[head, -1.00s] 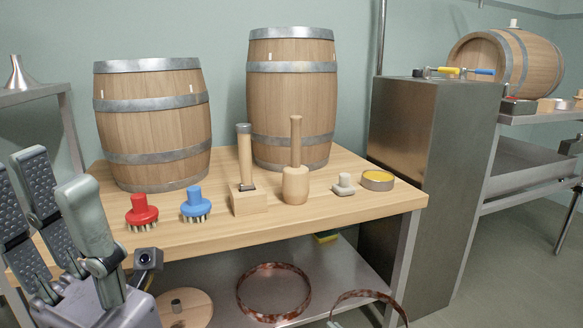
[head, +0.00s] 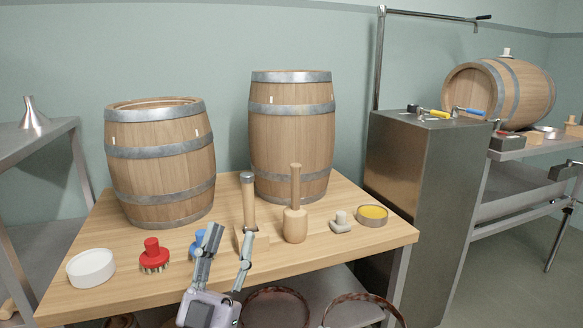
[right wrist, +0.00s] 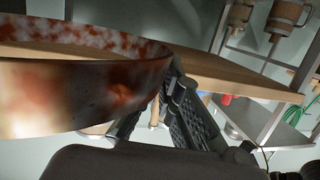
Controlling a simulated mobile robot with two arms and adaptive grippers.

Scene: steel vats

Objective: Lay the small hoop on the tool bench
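A rusty hoop (head: 365,298) shows at the lower right of the head view, in front of the wooden bench (head: 335,251) and below its top. In the right wrist view this hoop (right wrist: 85,85) fills the left side, close to the camera. My right gripper (right wrist: 166,98) is shut on its band; the gripper is out of the head view. Another rusty hoop (head: 275,306) lies on the shelf under the bench, partly hidden by the bench top. My left gripper (head: 228,240) is open and empty over the bench's front edge, in front of the blue brush (head: 198,243).
On the bench stand two barrels (head: 160,170) (head: 290,135), a red brush (head: 153,256), a mallet (head: 295,224), a hammer-like tool (head: 249,200), a yellow tin (head: 372,215) and a white lid (head: 91,268). A steel cabinet (head: 420,190) stands right. The bench's front right is bare.

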